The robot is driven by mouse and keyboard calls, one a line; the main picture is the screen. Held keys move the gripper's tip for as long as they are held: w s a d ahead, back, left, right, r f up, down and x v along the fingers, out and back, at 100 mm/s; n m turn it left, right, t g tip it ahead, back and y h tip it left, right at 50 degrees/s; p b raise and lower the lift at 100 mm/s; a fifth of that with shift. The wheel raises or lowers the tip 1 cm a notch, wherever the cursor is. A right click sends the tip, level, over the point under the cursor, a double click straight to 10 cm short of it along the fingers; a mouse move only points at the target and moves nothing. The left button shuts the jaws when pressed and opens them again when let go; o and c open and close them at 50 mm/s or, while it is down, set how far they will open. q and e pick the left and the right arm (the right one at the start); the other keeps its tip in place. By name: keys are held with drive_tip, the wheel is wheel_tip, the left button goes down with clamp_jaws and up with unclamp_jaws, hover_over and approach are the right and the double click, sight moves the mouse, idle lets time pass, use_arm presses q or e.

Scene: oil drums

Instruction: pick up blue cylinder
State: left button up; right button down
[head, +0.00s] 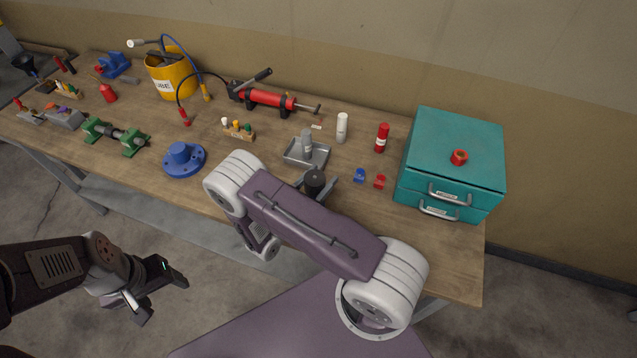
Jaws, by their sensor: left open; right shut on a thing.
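A blue round flanged piece with a raised cylindrical hub (183,158) stands on the workbench, left of my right arm. My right gripper (316,187) is mostly hidden behind my own arm. Its grey fingertips show on either side of a dark cylinder (314,181), which looks dark grey to black rather than blue. The gripper is shut on it, near the front of the bench; whether it is clear of the bench top cannot be told. My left gripper (161,293) is open and empty, low in front of the bench and apart from everything.
A metal tray (292,156) with a grey cylinder stands behind the dark cylinder. A small blue part (360,174), a red part (380,181) and a teal drawer box (452,150) are to the right. A yellow bucket (172,80) and green-ended tool (132,142) are left.

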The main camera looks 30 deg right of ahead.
drive_tip(key=s+d+r, duration=0.5)
drive_tip(key=s+r, duration=0.1)
drive_tip(key=s, duration=0.4)
drive_tip(key=shift+r, duration=0.35)
